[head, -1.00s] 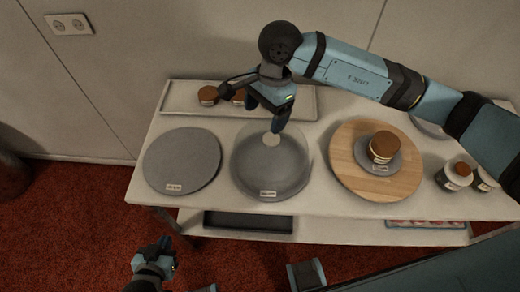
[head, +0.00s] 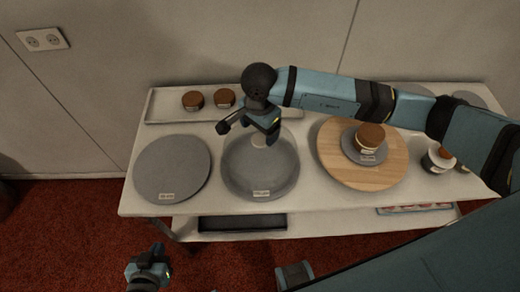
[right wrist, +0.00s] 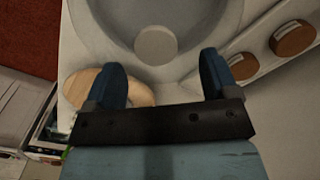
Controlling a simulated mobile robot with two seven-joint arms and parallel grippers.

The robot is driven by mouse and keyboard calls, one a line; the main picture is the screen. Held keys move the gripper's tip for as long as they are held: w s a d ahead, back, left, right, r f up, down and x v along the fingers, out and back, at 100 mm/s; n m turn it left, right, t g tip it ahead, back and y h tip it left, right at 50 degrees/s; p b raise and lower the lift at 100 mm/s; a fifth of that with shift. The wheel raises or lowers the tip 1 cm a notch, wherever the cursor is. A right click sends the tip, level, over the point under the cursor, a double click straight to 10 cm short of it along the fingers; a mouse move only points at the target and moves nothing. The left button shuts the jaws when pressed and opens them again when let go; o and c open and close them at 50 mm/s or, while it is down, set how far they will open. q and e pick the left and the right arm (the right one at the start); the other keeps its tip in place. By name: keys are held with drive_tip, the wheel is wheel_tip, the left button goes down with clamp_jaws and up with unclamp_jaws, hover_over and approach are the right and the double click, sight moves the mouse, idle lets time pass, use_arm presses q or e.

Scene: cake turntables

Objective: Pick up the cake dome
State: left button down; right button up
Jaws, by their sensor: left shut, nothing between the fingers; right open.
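The cake dome (head: 261,180) is a clear, round dome with a pale knob on top. It sits on a grey turntable in the middle of the table. In the right wrist view the knob (right wrist: 155,45) lies just beyond and between the open fingers, with the dome's clear body (right wrist: 185,22) around it. My right gripper (head: 271,138) is open and empty above the dome, its fingers partly hiding the knob in the head view. Whether they touch it I cannot tell. My left gripper (head: 157,252) is shut and empty, low in front of the table.
A bare grey turntable (head: 172,168) stands left of the dome. A wooden board (head: 388,172) with a small cake (head: 371,137) on a plate stands to the right. A long tray (head: 168,105) with small brown-topped cakes is behind. Jars (head: 437,160) stand at far right.

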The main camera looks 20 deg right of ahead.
sight(260, 139)
drive_tip(key=shift+s+f+p, duration=0.2)
drive_tip(key=shift+f+p, duration=0.15)
drive_tip(key=shift+f, duration=1.6)
use_arm(q)
drive_tip(key=shift+r, duration=0.7)
use_arm(e)
drive_tip(key=c, duration=1.3)
drive_tip(key=shift+c, duration=0.2)
